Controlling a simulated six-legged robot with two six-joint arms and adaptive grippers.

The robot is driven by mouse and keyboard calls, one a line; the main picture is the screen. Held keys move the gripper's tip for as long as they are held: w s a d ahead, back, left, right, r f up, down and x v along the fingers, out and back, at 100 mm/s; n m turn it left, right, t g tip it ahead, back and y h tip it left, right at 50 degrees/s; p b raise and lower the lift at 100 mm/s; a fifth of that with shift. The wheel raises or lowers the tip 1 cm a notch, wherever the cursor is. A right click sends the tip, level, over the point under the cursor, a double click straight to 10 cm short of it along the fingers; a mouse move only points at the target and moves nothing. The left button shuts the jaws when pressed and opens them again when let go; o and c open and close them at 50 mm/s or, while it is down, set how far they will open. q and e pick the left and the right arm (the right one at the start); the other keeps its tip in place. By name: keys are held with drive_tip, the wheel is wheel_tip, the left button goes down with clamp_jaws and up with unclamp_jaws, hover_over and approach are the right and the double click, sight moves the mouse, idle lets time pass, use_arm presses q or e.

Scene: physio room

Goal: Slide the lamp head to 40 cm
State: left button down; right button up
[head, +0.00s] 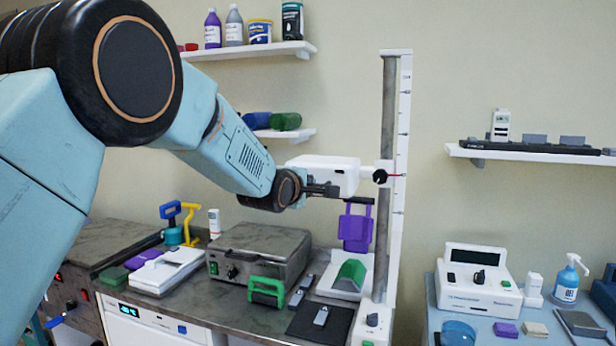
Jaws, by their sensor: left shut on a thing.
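The lamp head (325,170) is a white box-shaped unit on a grey upright post (388,110). A black knob (380,176) sits at its right side, and a thin red pointer (397,175) reaches onto the white scale strip (404,110). The pointer is a little above the middle of the scale; its numbers are too small to read. My left gripper (328,189) is at the lower front of the lamp head, shut on it; its fingertips are small and partly lost against the white housing. My right gripper is not in view.
A grey metal box (258,254), a green handle (267,291) and a white base unit (372,322) stand on the counter below. A wall shelf (530,154) is to the right.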

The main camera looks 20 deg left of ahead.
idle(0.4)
use_arm(q)
drive_tip(key=c, duration=1.8)
unclamp_jaws()
drive_tip(key=o, duration=0.4)
drive_tip(key=shift+s+r, duration=0.2)
drive_tip(key=shift+s, duration=0.1)
drive_tip(key=shift+w+f, duration=0.15)
drive_tip(key=shift+w, duration=0.1)
drive_tip(key=v, duration=1.2)
drive_tip(key=shift+s, duration=0.15)
drive_tip(key=shift+f, duration=0.1)
